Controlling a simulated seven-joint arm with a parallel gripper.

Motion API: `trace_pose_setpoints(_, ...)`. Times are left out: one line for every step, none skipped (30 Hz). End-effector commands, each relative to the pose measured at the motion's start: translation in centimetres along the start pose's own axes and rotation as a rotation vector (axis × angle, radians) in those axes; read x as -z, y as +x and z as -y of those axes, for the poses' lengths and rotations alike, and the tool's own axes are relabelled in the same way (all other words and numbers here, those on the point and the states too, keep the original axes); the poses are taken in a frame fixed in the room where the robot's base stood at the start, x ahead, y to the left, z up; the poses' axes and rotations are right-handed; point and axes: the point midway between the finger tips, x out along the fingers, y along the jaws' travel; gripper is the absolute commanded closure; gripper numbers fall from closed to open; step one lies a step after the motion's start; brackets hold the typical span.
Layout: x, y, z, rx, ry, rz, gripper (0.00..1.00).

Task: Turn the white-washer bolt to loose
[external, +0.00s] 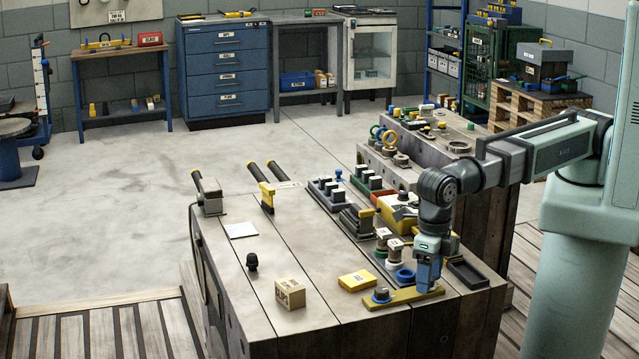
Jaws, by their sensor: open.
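The white-washer bolt (394,246) stands upright near the right side of the bench top, a pale square-topped head over a white washer (394,263). My gripper (427,287) points down just right of and nearer the camera than this bolt, apart from it, low over the right end of a yellow bar. Its jaws are open, with nothing seen between them. A similar bolt (382,236) with a dark green base stands just behind and left. A blue ring (405,275) lies in front, beside my gripper. The white-washer bolt's turn position is too small to read.
A yellow box (357,281), a tan box (290,293) and a black knob (252,262) stand left. A dark tray (468,274) is right. The bench's left middle is mostly clear.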

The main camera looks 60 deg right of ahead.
Motion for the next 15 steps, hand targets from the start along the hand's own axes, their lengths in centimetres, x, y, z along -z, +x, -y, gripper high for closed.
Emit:
trace_pose_setpoints(0.0,-0.1,0.0,0.000,0.000,0.000,0.45)
trace_pose_setpoints(0.0,-0.3,0.0,-0.001,0.000,0.000,0.45)
trace_pose_setpoints(0.0,-0.5,0.0,-0.001,0.000,0.001,0.45)
trace_pose_setpoints(0.0,-0.7,-0.1,-0.002,0.000,0.001,0.45)
trace_pose_setpoints(0.0,-1.0,-0.1,-0.002,0.000,0.001,0.45)
trace_pose_setpoints(0.0,-1.4,-0.1,-0.002,0.000,0.001,0.45)
trace_pose_setpoints(0.0,-1.8,-0.1,-0.002,0.000,0.001,0.45)
trace_pose_setpoints(0.0,-2.1,-0.1,-0.002,0.000,0.001,0.45)
trace_pose_setpoints(0.0,-2.6,-0.1,-0.002,0.000,0.001,0.45)
trace_pose_setpoints(0.0,-3.1,-0.1,-0.003,0.000,0.001,0.45)
trace_pose_setpoints(0.0,-3.6,-0.1,-0.003,0.000,0.001,0.45)
trace_pose_setpoints(0.0,-4.1,-0.1,-0.002,0.000,0.001,0.45)
trace_pose_setpoints(0.0,-4.6,-0.1,-0.003,0.000,0.001,0.45)
trace_pose_setpoints(0.0,-5.0,-0.1,-0.003,0.000,0.001,0.45)
trace_pose_setpoints(0.0,-5.6,-0.1,-0.002,0.000,0.001,0.45)
